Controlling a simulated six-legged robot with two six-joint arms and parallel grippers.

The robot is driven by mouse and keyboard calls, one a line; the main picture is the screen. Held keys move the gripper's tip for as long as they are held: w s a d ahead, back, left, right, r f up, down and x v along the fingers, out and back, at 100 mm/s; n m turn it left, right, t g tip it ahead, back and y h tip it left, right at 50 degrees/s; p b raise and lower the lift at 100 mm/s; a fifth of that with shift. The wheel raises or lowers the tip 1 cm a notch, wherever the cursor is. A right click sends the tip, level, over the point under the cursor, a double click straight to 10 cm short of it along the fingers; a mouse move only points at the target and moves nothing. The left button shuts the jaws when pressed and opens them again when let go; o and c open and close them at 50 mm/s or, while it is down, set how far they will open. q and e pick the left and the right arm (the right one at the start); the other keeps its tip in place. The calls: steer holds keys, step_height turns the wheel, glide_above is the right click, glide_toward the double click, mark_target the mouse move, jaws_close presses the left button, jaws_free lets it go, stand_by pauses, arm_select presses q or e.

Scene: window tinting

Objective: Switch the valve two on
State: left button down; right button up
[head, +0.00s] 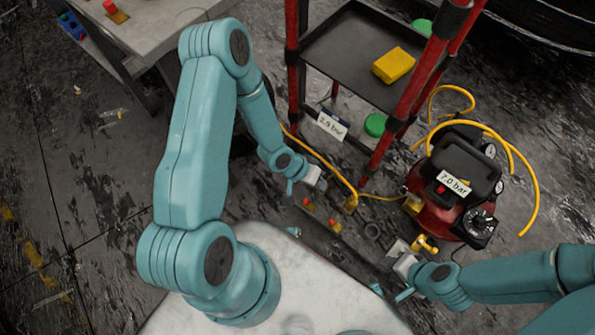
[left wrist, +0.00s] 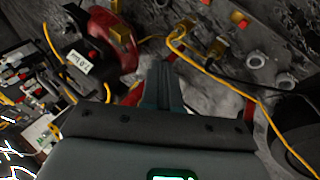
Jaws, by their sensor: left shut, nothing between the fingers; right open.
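Small red-and-yellow valves (head: 308,203) and (head: 333,225) sit in a row on the dark floor strip between the cart and my white base; I cannot read which is valve two. One red-topped valve also shows in the left wrist view (left wrist: 238,20). My left gripper (head: 318,184) is shut and empty, just above and beside this row; its closed fingers (left wrist: 163,88) show in the left wrist view. My right gripper (head: 398,252) is open, close to a yellow valve handle (head: 426,244) by the compressor; I cannot tell whether they touch.
A red compressor (head: 420,180) with a "7.0 bar" label stands at the right. A red-post cart (head: 340,50) with a yellow box (head: 394,65) and a bar label (head: 332,125) stands behind. A yellow hose (head: 325,163) runs to a yellow fitting (head: 351,203). A table (head: 155,35) is upper left.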

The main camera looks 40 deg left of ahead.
arm_select(q)
steer(key=a+f+m+b, duration=0.1)
steer(key=a+f+b, duration=0.8)
steer(key=f, duration=0.6)
steer(key=a+f+m+b, duration=0.2)
steer(key=a+f+b, duration=0.7)
steer(key=f, duration=0.6)
steer(key=shift+w+a+m+t+h, duration=0.3)
steer(key=shift+a+t, duration=0.1)
steer(key=shift+a, duration=0.2)
arm_select(e)
step_height(320, 180, down, 22)
steer(key=shift+w+d, duration=0.3)
steer(key=shift+d, duration=0.1)
arm_select(q)
steer(key=shift+b, duration=0.3)
